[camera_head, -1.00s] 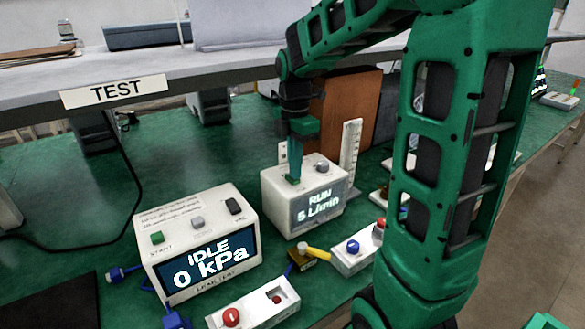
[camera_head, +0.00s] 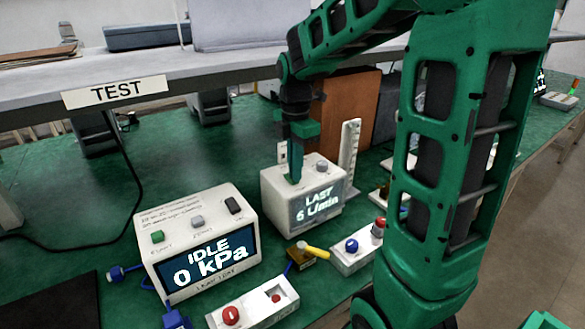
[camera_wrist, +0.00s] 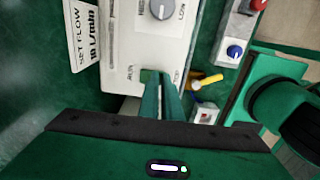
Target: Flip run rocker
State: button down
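The flow unit is a white box (camera_head: 275,188) with a lit screen (camera_head: 317,204) on its front, reading LAST and about 6 L/min. My gripper (camera_head: 294,181) points down onto the left part of its top, and its fingers look closed together. In the wrist view my gripper (camera_wrist: 158,74) has its fingertips at a small green rocker (camera_wrist: 147,76) on the panel, with small lettering beside it. The fingers partly cover the rocker; I cannot tell whether they touch it. A grey knob (camera_wrist: 161,9) sits on the same panel.
A leak tester (camera_head: 200,240) reading IDLE 0 kPa stands to the left. Small boxes with red (camera_head: 231,316) and blue (camera_head: 352,246) knobs lie in front. A white ruler-like stand (camera_head: 350,150) is close behind the flow unit. A shelf (camera_head: 220,68) runs above the bench.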

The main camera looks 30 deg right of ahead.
jog(key=shift+s+f, duration=0.7)
jog(key=shift+s, duration=0.05)
jog(key=shift+w, duration=0.15)
jog(key=shift+w+r, duration=0.1)
jog(key=shift+w, duration=0.65)
jog(key=shift+w+r, duration=0.15)
jog(key=shift+r, duration=0.15)
jog(key=w+r, duration=0.2)
jog(key=shift+w+r, duration=0.1)
jog(key=shift+r, duration=0.3)
notch_tip(320, 180, up, 12)
jog(key=s, duration=0.2)
jog(key=shift+s+f, duration=0.15)
jog(key=shift+s, duration=0.1)
